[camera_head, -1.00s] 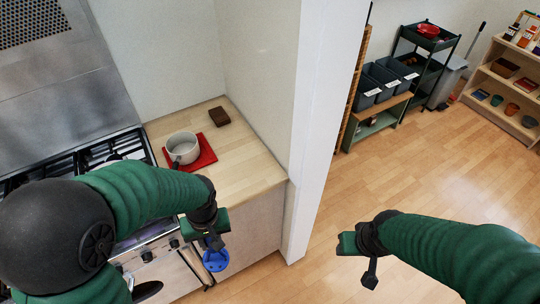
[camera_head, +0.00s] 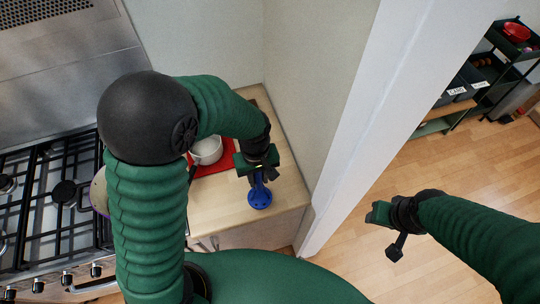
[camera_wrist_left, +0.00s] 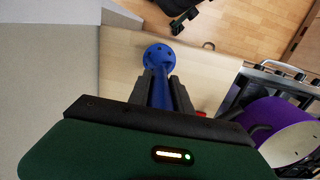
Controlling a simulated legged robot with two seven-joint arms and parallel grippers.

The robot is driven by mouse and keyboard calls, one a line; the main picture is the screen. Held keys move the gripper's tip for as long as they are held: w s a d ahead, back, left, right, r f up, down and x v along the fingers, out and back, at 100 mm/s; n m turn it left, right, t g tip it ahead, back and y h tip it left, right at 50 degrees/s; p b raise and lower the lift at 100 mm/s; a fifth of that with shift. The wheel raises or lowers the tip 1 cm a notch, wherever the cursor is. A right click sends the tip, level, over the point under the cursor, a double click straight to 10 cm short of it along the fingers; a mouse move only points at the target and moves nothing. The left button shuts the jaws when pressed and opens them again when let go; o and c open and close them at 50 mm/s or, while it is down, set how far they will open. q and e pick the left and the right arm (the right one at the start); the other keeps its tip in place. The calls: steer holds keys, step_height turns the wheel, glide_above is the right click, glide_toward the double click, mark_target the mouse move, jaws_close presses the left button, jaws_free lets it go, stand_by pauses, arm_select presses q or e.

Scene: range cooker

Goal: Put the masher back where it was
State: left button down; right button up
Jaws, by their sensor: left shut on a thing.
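The blue masher (camera_head: 259,198) is in my left gripper (camera_head: 260,178), its round perforated head pointing down over the wooden counter. In the left wrist view the masher (camera_wrist_left: 160,80) runs out between the two dark fingers (camera_wrist_left: 161,92), which are shut on its handle. I cannot tell whether its head touches the counter (camera_head: 224,209). My right gripper (camera_head: 396,248) is out over the floor, away from the counter; its finger opening cannot be made out.
A light pot (camera_head: 206,151) stands on a red mat (camera_head: 222,166) at the counter's back, partly behind my left arm. The gas stove (camera_head: 45,190) is at left. A purple pot (camera_wrist_left: 283,130) shows in the wrist view. A white wall edge (camera_head: 345,110) bounds the counter's right.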

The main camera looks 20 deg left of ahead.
arm_select(q)
steer(key=w+f+p, duration=0.4)
steer(key=w+f, duration=0.1)
steer(key=w, duration=0.4)
steer(key=shift+w, duration=0.4)
steer(key=c, duration=1.3)
jaws_free()
steer(key=shift+w+f, duration=0.1)
steer(key=shift+w, duration=0.05)
steer(key=shift+o, duration=0.7)
arm_select(e)
step_height(320, 180, up, 5)
steer(key=shift+w+r, duration=0.1)
steer(key=shift+r, duration=0.05)
arm_select(q)
steer(key=shift+p, duration=0.3)
arm_select(e)
steer(key=shift+r, duration=0.1)
